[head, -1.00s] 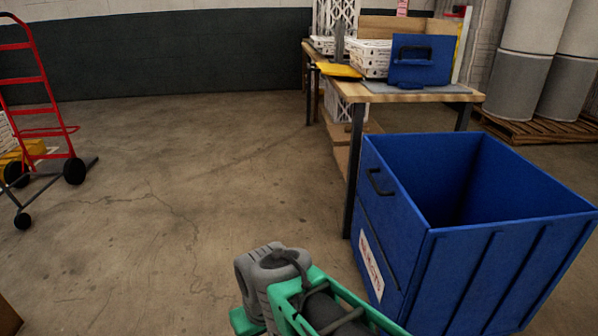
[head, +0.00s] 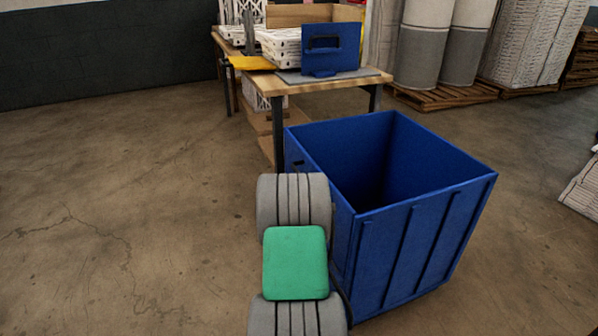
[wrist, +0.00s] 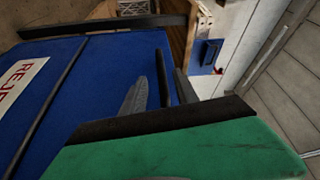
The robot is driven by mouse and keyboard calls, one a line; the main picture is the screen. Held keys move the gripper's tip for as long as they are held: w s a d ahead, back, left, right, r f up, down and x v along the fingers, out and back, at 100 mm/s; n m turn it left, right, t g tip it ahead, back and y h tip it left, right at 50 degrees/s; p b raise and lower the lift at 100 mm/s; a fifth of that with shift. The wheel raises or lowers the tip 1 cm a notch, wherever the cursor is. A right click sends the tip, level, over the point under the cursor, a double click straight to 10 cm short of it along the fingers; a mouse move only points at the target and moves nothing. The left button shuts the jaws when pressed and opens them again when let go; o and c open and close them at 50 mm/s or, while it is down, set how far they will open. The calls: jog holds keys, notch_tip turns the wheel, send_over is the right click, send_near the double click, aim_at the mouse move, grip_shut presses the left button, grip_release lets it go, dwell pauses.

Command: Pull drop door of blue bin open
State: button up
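The open-topped blue bin (head: 425,235) stands right of centre in the head view. Its drop-door side faces left and is mostly hidden behind my arm; a thin strip (head: 293,152) shows. In the wrist view the blue door side (wrist: 95,85) fills the left, with a white label (wrist: 20,82) and a dark seam. A dark bar, apparently the handle (wrist: 161,72), shows between the two grey fingers of my gripper (wrist: 160,92). The fingers look apart, with the handle between them; contact is unclear. My gripper is hidden in the head view. The door looks closed.
A wooden table (head: 345,82) with a dark leg stands close behind the bin, carrying white boxes (head: 280,45) and an upright blue panel (head: 330,48). Large rolls on a pallet (head: 450,98) stand at the back. The floor to the left is clear.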

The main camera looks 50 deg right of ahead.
jog(key=b+x, duration=0.1)
jog(key=x, duration=0.5)
jog(key=shift+w+d+b, duration=0.2)
jog(key=shift+d+b, duration=0.15)
jog(key=shift+b, duration=0.05)
jog(key=shift+w+d+r, duration=0.15)
jog(key=shift+w+d, duration=0.1)
jog(key=shift+d, duration=0.05)
jog(key=shift+c, duration=0.2)
grip_shut()
dwell(0.5)
